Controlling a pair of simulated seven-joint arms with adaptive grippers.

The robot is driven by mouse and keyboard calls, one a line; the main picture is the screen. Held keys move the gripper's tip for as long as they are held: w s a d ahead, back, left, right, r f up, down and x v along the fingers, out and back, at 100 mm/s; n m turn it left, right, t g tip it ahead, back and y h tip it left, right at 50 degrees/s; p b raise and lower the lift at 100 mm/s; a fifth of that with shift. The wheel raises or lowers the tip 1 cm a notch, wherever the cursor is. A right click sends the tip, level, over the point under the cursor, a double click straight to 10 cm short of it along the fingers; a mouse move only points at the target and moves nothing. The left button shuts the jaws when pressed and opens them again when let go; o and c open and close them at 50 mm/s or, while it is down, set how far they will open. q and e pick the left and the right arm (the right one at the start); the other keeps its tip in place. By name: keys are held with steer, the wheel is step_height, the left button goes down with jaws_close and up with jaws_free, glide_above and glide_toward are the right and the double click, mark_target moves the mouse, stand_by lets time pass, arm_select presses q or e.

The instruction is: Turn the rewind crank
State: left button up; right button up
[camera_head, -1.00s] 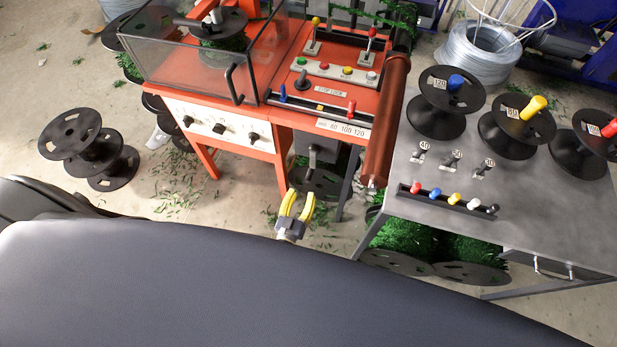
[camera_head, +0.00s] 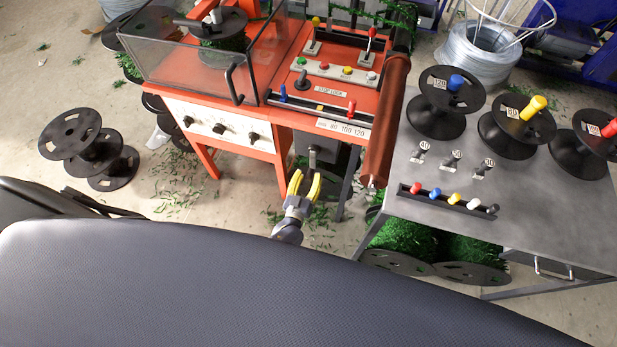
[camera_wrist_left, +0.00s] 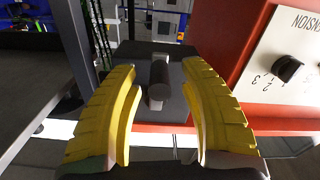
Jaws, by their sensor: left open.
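The rewind crank (camera_head: 313,157) hangs below the front edge of the orange machine. In the left wrist view its dark cylindrical handle (camera_wrist_left: 160,82) stands between my two yellow fingers, on a grey arm in front of a dark plate. My left gripper (camera_head: 305,178) is open and just below and in front of the crank in the head view. Its fingers flank the handle, and a gap shows on both sides. I cannot tell whether the handle lies fully within the fingers' depth. My right gripper is not in view.
The orange machine (camera_head: 232,140) has a leg left of the crank and knobs on its white panel. A grey table (camera_head: 560,215) with black spools stands at the right. Empty spools (camera_head: 95,150) stand on the floor at the left. Green clippings litter the floor.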

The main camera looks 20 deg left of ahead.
arm_select(q)
steer(key=shift+c, duration=0.3)
jaws_close()
stand_by(0.3)
